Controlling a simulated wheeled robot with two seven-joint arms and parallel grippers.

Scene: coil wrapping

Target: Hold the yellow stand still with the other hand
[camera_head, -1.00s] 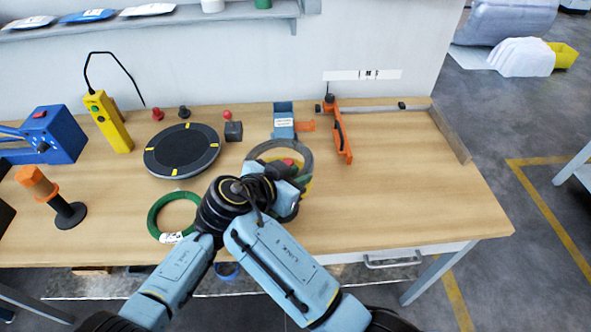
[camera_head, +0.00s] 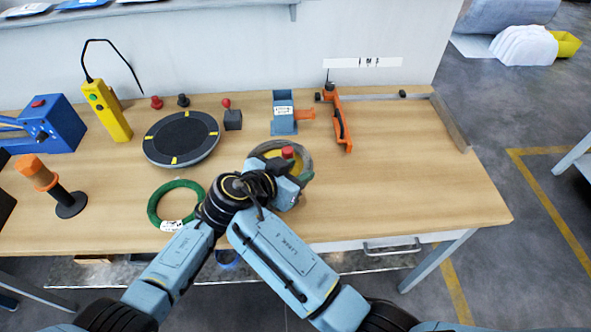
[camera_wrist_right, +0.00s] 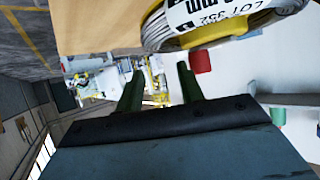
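The yellow stand (camera_head: 270,165) is on the table in the middle of the head view, with a grey ring-shaped coil around it and a red knob (camera_head: 288,152) standing up from it. The labelled coil (camera_wrist_right: 220,20) and the red knob (camera_wrist_right: 201,62) show beyond the fingertips. Contact with the stand cannot be told. My left gripper cannot be made out.
A green coil (camera_head: 170,190) lies left of my arm. A black turntable (camera_head: 181,138), a blue dispenser (camera_head: 283,115) and an orange-handled tool (camera_head: 338,120) stand behind. A yellow control box (camera_head: 107,112) stands at left. The table's right side is clear.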

